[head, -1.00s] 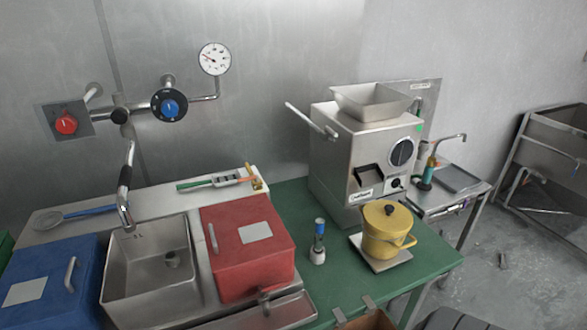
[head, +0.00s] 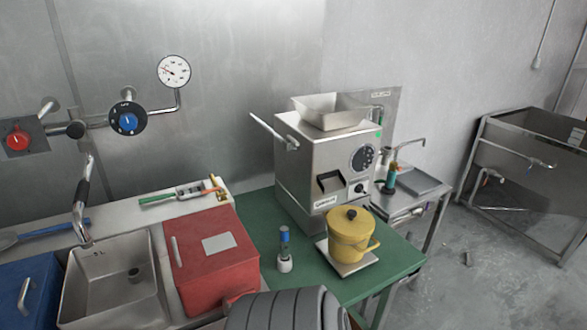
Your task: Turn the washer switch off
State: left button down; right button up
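A black round dial with a blue knob (head: 127,122) sits on the wall pipe above the sink; its markings are too small to read. A red knob (head: 17,140) sits on a square steel wall plate at the far left. I cannot tell from the view which of these is the washer switch. A white-faced gauge (head: 174,71) stands above the pipe. A curved tap (head: 81,205) hangs over the steel sink (head: 72,287). Neither of my grippers is in view; a dark ribbed part, probably of my arm, shows at the bottom middle.
A red box (head: 196,270) stands right of the sink, a blue box (head: 22,300) left. The steel grinder (head: 292,160) stands on the green table (head: 262,213), with a yellow pot (head: 347,240) and a small blue-topped bottle (head: 284,255) in front. A steel basin (head: 525,170) stands far right.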

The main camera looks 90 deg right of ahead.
aim_at(358, 188)
jog(key=u, duration=0.05)
jog(key=k, duration=0.95)
jog(key=z, duration=1.9)
